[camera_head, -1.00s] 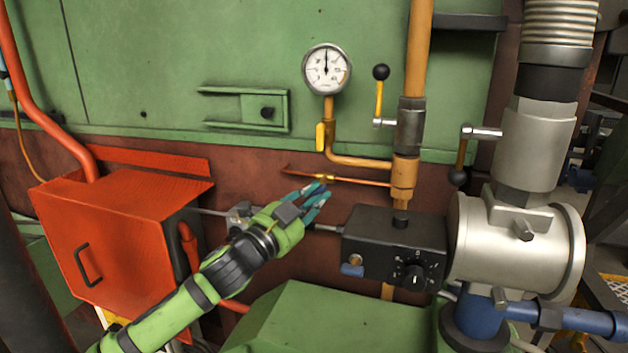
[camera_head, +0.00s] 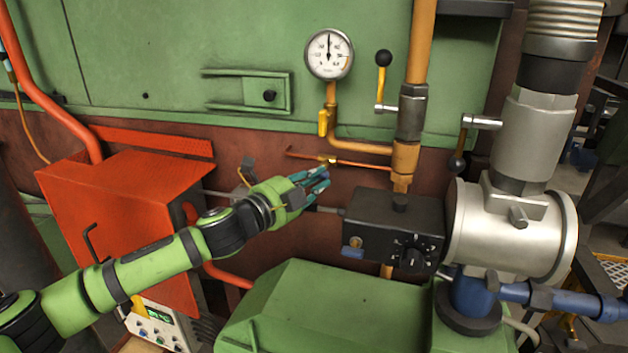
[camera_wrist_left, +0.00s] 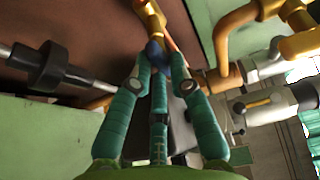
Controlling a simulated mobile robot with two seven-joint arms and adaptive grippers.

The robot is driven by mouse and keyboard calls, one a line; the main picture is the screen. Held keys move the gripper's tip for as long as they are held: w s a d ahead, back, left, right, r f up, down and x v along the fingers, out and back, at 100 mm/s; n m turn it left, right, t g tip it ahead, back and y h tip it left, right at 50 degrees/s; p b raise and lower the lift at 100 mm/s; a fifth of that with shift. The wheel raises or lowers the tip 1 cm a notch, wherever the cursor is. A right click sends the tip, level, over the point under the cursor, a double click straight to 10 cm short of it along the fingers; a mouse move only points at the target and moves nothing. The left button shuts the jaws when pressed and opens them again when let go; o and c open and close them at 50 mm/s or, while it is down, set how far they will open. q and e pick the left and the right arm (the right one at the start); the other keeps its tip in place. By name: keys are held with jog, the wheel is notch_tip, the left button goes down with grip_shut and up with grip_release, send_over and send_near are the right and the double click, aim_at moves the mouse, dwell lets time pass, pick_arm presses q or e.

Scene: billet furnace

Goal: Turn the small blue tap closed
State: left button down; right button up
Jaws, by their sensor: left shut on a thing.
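The small blue tap (camera_wrist_left: 154,54) shows in the left wrist view, between my fingertips, below a brass fitting on a thin copper pipe. In the head view the fitting (camera_head: 331,160) sits just beyond my fingertips, and the tap is mostly hidden by the fingers. My left gripper (camera_head: 322,177) comes in from the left with its teal fingers pointing right and up at the tap. In the left wrist view my left gripper (camera_wrist_left: 160,66) has its fingertips closed around the tap's handle. My right gripper is not in view.
A black control box (camera_head: 392,226) with a knob is right of and below my fingers. A pressure gauge (camera_head: 329,54) and a yellow-handled tap (camera_head: 323,122) are above. A red cabinet (camera_head: 120,215) stands at left, and a green housing (camera_head: 330,300) lies below.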

pick_arm(q)
jog(key=c, duration=1.1)
grip_release()
jog(key=shift+c, duration=0.2)
jog(key=v, duration=1.2)
